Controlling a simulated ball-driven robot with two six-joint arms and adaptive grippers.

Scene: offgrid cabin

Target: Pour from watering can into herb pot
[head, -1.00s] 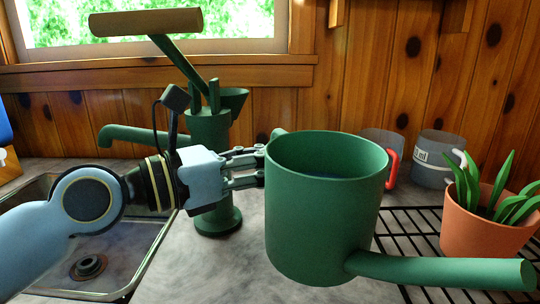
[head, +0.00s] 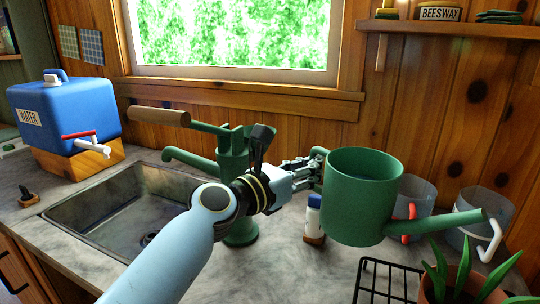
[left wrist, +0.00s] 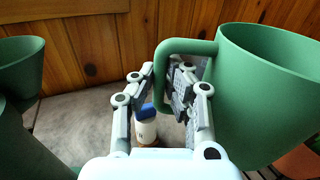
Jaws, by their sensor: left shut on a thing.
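A green watering can (head: 362,205) is held upright above the counter in the head view, its spout pointing right and slightly up. A dark bluish surface shows inside its rim. My left gripper (head: 316,168) is shut on the can's handle at its left side. In the left wrist view my left gripper's fingers (left wrist: 168,85) close around the handle of the watering can (left wrist: 262,100). The terracotta herb pot (head: 455,290) with green leaves is at the bottom right of the head view, partly cut off, in front of the spout and lower. My right gripper is not in view.
A black wire rack (head: 388,280) lies on the counter (head: 295,270). Two clear mugs (head: 418,205) (head: 485,222) stand behind the spout. A blue-capped bottle (head: 313,222) stands below the gripper. A green pump (head: 236,170), a sink (head: 125,225) and a blue water container (head: 70,105) are left.

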